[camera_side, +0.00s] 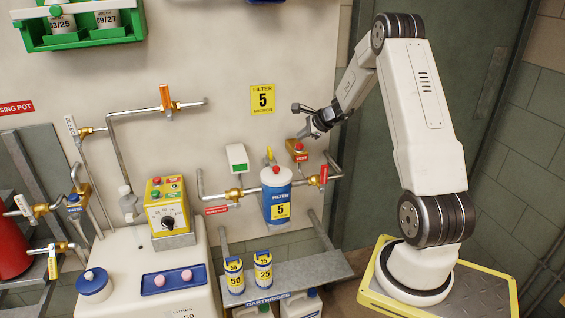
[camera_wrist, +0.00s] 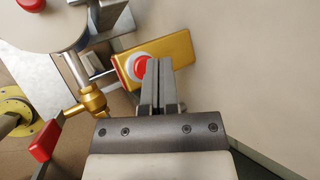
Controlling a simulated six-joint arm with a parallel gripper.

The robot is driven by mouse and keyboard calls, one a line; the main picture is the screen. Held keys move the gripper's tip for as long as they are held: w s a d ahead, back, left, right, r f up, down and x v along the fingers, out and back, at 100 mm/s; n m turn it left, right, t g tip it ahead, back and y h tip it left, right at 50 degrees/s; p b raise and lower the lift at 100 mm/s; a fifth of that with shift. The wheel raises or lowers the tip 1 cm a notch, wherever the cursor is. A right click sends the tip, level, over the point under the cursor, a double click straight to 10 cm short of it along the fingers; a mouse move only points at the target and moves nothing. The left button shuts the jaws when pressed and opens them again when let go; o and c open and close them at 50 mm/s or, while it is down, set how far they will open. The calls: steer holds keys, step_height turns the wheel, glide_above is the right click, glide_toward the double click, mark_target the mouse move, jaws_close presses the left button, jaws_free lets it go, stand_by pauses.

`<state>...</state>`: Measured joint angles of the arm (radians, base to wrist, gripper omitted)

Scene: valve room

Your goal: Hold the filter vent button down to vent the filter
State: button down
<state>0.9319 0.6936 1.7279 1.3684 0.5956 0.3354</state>
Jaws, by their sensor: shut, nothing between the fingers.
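The filter vent button is a red button in a pale ring (camera_wrist: 139,67) on a brass box (camera_wrist: 179,56) in the wrist view. In the side view the brass vent box (camera_side: 297,150) is on the wall with a red VENT label below. The blue and white filter (camera_side: 277,195), marked 5, stands below and left of it. My gripper (camera_side: 301,134) is just above the box in the side view. In the wrist view my gripper (camera_wrist: 155,62) is shut and empty, its tips overlapping the button's right side. I cannot tell whether they touch it.
A red-handled valve (camera_side: 322,177) and pipes flank the filter. In the wrist view a red handle (camera_wrist: 45,141) lies lower left. The wall right of the vent box is bare in the wrist view.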

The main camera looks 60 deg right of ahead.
mark_target(302, 145)
steer(key=shift+f, duration=1.05)
stand_by(2.8)
steer(key=shift+r, duration=0.2)
stand_by(1.0)
steer(key=shift+r, duration=0.85)
steer(key=shift+r, duration=0.15)
steer(key=shift+r, duration=2.35)
steer(key=shift+a, duration=0.1)
